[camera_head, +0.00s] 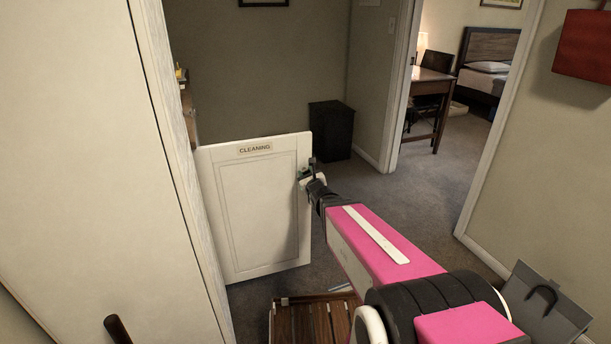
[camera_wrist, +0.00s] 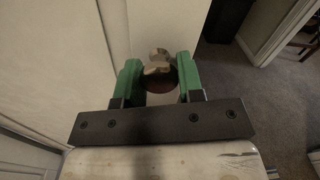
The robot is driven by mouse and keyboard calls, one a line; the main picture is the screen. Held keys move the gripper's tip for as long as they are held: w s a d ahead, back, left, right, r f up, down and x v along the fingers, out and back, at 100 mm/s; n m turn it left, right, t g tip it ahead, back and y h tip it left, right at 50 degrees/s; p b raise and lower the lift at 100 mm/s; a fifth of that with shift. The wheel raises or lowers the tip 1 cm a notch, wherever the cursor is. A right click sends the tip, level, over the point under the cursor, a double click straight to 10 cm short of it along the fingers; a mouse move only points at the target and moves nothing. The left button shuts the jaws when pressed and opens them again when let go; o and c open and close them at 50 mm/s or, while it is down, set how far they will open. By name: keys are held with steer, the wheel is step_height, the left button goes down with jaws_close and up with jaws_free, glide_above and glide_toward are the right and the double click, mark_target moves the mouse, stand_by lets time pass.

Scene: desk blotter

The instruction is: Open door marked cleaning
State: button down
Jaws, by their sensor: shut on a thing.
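The white panel door (camera_head: 262,215) with a "CLEANING" label (camera_head: 255,149) stands at the left of the head view, swung out from the cabinet side. In the wrist view the door's pale face (camera_wrist: 160,22) runs up behind the fingers. My gripper (camera_head: 307,178) is at the door's upper right edge. In the wrist view my gripper's green fingers (camera_wrist: 158,80) are closed around a metallic knob (camera_wrist: 158,66) on the door. The knob is mostly hidden by my gripper in the head view.
A tall pale panel (camera_head: 75,130) fills the left. A black bin (camera_head: 331,130) stands by the far wall. A slatted wooden item (camera_head: 312,318) lies below the door, and a grey box (camera_head: 545,305) sits at lower right. Carpet to the right of the door is clear.

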steer(key=shift+s, duration=0.15)
steer(key=c, duration=0.8)
jaws_free()
steer(key=shift+o, duration=0.2)
steer(key=v, duration=0.7)
steer(key=shift+s, duration=0.25)
